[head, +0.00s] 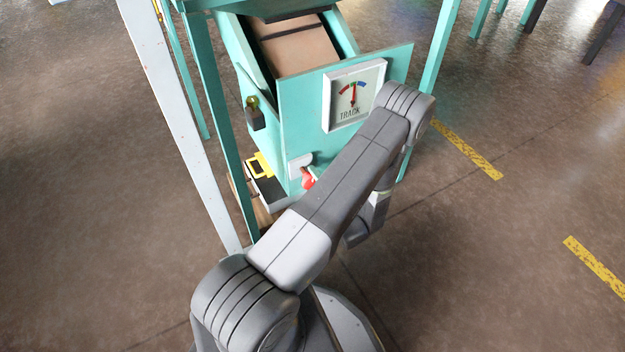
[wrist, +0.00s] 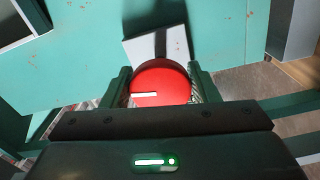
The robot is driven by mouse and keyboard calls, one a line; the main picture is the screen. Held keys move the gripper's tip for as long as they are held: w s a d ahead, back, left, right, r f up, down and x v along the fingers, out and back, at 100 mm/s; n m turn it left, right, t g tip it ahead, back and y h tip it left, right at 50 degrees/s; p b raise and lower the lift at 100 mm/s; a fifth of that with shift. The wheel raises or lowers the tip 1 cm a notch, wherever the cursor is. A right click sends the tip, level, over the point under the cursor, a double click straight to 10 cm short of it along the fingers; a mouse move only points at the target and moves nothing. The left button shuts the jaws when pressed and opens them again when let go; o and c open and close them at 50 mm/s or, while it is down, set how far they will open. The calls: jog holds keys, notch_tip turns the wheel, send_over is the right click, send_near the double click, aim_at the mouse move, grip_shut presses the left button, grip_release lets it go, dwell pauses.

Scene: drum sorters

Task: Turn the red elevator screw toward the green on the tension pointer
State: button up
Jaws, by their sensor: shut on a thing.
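The red elevator screw (wrist: 160,82) is a round red knob with a white mark on its face, set on the teal front panel. In the head view only part of the red knob (head: 308,180) shows beside my arm. My gripper (wrist: 160,88) is shut on it, with one finger on each side. The gripper is hidden behind my arm in the head view. The tension pointer gauge (head: 354,95) is a white dial labelled TRACK with red, green and blue marks. Its red needle points up, close to the green mark; the exact spot is too small to tell.
The teal sorter box (head: 297,120) holds a brown belt (head: 297,48). A small dark fitting with a yellowish knob (head: 254,110) sits on its left side, and a yellow-framed part (head: 260,165) is low on the left. Frame legs (head: 215,110) stand close on the left.

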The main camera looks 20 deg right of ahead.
jog(key=m, duration=0.4)
jog(key=shift+f+m, duration=0.15)
jog(key=shift+m, duration=0.25)
dwell(0.4)
jog(key=o, duration=0.9)
jog(key=shift+c, duration=0.2)
jog(key=shift+s, duration=0.15)
jog(key=s+p, duration=0.2)
jog(key=s, duration=1.1)
jog(key=shift+s+d, duration=0.3)
jog(key=shift+d, duration=0.15)
jog(key=shift+w, duration=0.15)
